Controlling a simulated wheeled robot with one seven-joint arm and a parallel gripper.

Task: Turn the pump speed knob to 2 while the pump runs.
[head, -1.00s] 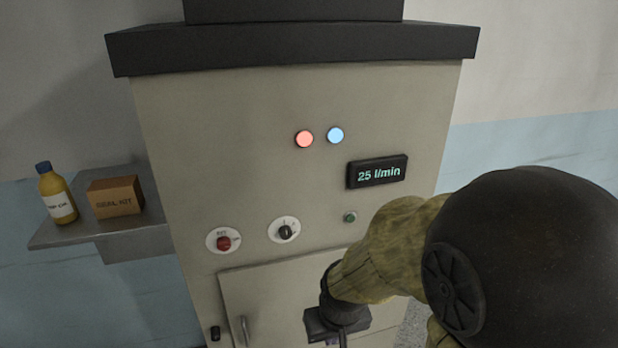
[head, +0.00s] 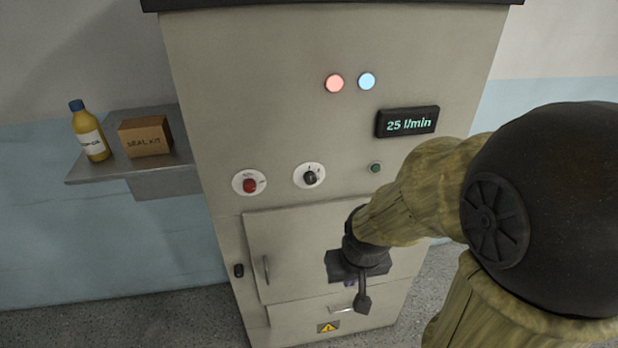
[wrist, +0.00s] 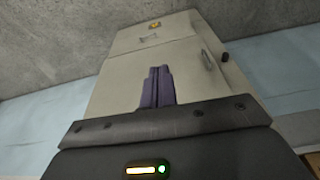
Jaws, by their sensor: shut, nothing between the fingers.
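The black knob (head: 310,176) sits on a white round dial on the cabinet front in the head view; its dial marks are too small to read. A red knob (head: 249,185) on a similar white dial is to its left. I cannot tell from labels which one is the pump speed knob. The display (head: 407,122) reads 25 l/min. My gripper (head: 362,303) hangs in front of the lower door, below and right of the black knob, clear of both knobs. In the wrist view its purple fingers (wrist: 158,86) are together and empty.
A red lamp (head: 334,83) and a blue lamp (head: 367,81) are lit. A green button (head: 375,168) is right of the black knob. The door handle (head: 266,269) sticks out. A side shelf (head: 120,174) holds a yellow bottle (head: 90,132) and a box (head: 146,137).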

